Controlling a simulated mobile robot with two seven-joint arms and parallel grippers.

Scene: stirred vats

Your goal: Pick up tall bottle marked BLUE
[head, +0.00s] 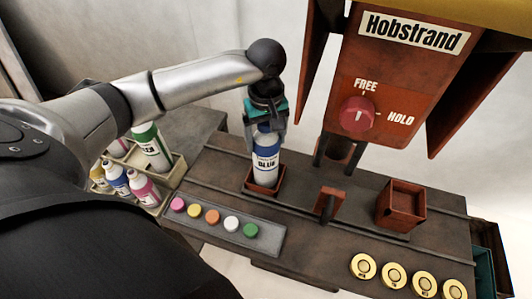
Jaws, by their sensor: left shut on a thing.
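The tall white bottle with a blue band marked BLUE (264,162) is upright over a small square rust-red holder (252,185) on the dark bench. Its lower end meets the holder's rim in the picture; I cannot tell whether it rests inside. My left gripper (266,125) comes from above and is shut on the bottle's upper part, hiding its top. My right gripper is not in view.
A crate (173,172) with several coloured bottles is at left. A panel of coloured buttons (270,246), a rust-red lever (327,205) and an empty square box (402,207) are on the bench. The Hobstrand housing with its red FREE/HOLD knob (358,113) rises right of my gripper.

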